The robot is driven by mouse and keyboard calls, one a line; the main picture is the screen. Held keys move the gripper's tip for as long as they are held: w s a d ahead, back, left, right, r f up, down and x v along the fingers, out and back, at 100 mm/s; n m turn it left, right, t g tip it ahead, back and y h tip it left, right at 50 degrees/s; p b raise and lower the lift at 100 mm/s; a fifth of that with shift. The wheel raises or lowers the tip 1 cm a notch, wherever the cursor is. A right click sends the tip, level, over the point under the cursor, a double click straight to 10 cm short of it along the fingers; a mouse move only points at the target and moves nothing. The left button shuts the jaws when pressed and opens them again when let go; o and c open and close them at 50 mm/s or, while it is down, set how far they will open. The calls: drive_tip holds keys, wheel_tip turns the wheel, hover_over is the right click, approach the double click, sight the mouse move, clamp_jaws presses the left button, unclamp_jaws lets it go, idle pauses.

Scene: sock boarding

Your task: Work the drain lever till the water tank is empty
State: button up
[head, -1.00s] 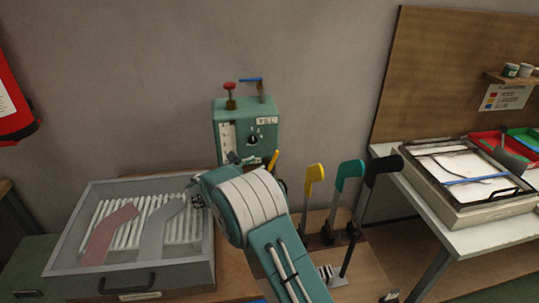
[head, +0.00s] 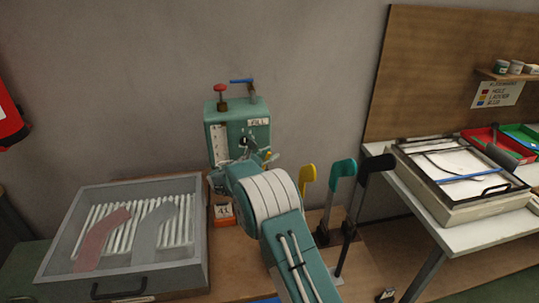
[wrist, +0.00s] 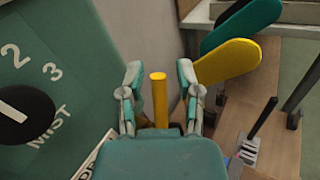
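The green water tank (head: 238,128) stands against the wall, with a pale gauge strip (head: 219,145) on its front left. The water level cannot be read. A yellow lever (wrist: 159,100) stands upright between my gripper's fingers in the wrist view. A partly hidden label beginning "D" (wrist: 86,166) is near it. My gripper (wrist: 158,88) is open, one finger on each side of the lever, with visible gaps. In the head view my gripper (head: 256,152) is in front of the tank's lower right, and my arm hides much of it.
A glass-lidded box (head: 120,281) with sock shapes is at left. Yellow (head: 308,177), teal (head: 343,172) and black (head: 374,166) sock boards stand at right. An orange counter (head: 222,213) sits below the tank. A framed tray (head: 460,208) rests on the right table.

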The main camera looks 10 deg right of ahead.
drive_tip(key=shift+a, duration=0.1)
clamp_jaws()
drive_tip(key=shift+a, duration=0.15)
drive_tip(key=d+f+m+g+y, duration=0.3)
drive_tip(key=d+f+m+y, duration=0.1)
drive_tip(key=y, duration=0.7)
drive_tip(key=shift+d+f+m+y, duration=0.4)
drive_tip(key=shift+f+m, duration=0.2)
drive_tip(key=shift+f, duration=0.65)
drive_tip(key=shift+o, duration=2.1)
unclamp_jaws()
drive_tip(key=shift+f, duration=0.1)
